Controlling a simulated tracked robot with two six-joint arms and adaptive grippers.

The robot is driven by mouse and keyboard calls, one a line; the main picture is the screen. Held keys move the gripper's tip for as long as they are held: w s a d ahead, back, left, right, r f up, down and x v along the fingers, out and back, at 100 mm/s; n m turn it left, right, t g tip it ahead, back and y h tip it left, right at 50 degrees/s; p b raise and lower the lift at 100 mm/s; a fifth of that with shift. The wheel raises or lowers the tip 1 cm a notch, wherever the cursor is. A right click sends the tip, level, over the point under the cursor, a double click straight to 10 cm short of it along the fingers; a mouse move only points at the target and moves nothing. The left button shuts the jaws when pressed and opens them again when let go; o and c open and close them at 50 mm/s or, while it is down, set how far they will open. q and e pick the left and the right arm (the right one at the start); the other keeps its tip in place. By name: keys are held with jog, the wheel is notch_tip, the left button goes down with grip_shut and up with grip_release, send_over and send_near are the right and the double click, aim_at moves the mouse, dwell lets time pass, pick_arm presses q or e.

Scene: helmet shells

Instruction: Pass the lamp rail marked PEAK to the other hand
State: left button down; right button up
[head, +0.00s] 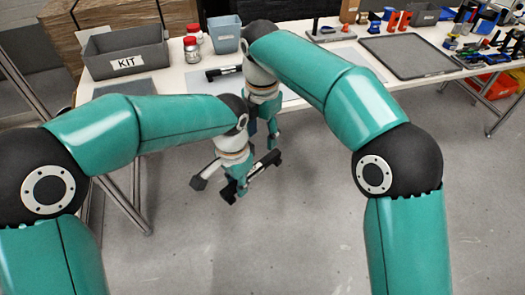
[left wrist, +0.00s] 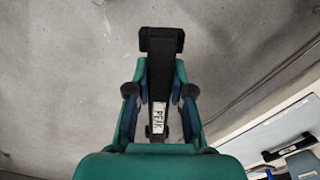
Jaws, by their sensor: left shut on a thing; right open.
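The lamp rail marked PEAK (head: 269,161) is a black bar with wider ends and a white label. In the left wrist view the label on the rail (left wrist: 162,60) reads PEAK. My left gripper (head: 241,186) is shut on the rail and holds it tilted in the air in front of the table. The left wrist view shows the fingers of this gripper (left wrist: 160,92) on both sides of the bar. My right gripper (head: 262,134) is open, just behind and above the rail, partly hidden by my left arm. I cannot tell whether it touches the rail.
A second black rail (head: 222,72) lies on the white table (head: 185,79). A grey KIT bin (head: 126,64), red-and-white jars (head: 192,50) and a blue-grey bin (head: 224,35) stand behind it. A dark mat (head: 408,56) and tools lie right. The floor below the grippers is clear.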

aim_at(262, 159)
notch_tip(262, 159, down, 10)
jog(key=shift+r, duration=0.1)
jog(key=shift+c, duration=0.2)
pick_arm(q)
jog(key=shift+d, duration=0.1)
pick_arm(e)
grip_shut()
pick_arm(q)
jog(key=c, duration=0.9)
grip_release()
jog(key=shift+r, duration=0.1)
